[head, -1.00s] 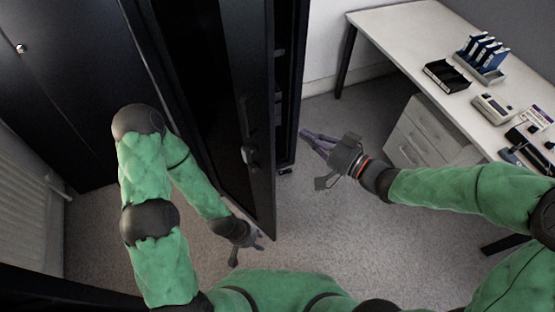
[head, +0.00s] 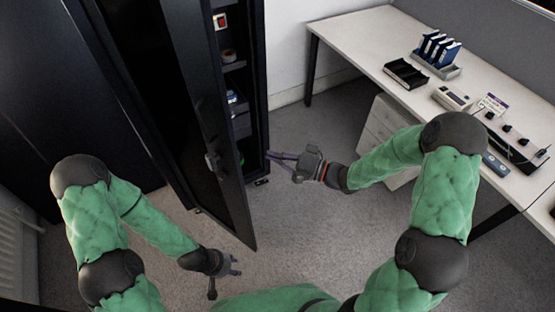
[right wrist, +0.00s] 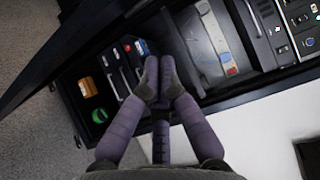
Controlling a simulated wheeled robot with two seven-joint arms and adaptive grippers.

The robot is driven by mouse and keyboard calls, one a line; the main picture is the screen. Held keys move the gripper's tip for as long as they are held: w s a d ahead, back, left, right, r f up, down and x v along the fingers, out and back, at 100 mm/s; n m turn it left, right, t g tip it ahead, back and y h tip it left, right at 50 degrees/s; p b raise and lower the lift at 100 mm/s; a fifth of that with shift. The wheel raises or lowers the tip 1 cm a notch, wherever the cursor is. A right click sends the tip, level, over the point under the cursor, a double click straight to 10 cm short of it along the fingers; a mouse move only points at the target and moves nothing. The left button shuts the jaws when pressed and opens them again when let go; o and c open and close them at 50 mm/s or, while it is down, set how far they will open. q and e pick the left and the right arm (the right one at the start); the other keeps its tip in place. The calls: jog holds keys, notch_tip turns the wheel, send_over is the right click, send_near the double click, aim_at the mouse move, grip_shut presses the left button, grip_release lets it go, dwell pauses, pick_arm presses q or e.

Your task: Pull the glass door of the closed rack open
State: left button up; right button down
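The rack's dark glass door (head: 203,125) stands ajar, swung out towards me in the head view, with its handle (head: 213,163) on the outer face. The open side shows the rack's inside and shelves (head: 236,103). My right gripper (head: 270,156) is at the rack opening, right of the door. In the right wrist view its purple fingers (right wrist: 159,72) are together with nothing visible between them, in front of the rack's contents. My left gripper (head: 226,282) is open and empty, low in the head view, below the door's bottom corner.
A white desk (head: 365,40) on the right carries blue binders (head: 438,48), a black tray (head: 405,73) and devices. White drawers (head: 385,125) stand under it. A black cabinet (head: 50,80) is on the left. Grey carpet is clear between rack and desk.

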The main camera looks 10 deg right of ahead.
jog(key=a+b, duration=0.2)
jog(key=a, duration=0.6)
jog(key=shift+w+b, duration=0.35)
jog(key=shift+a, duration=0.15)
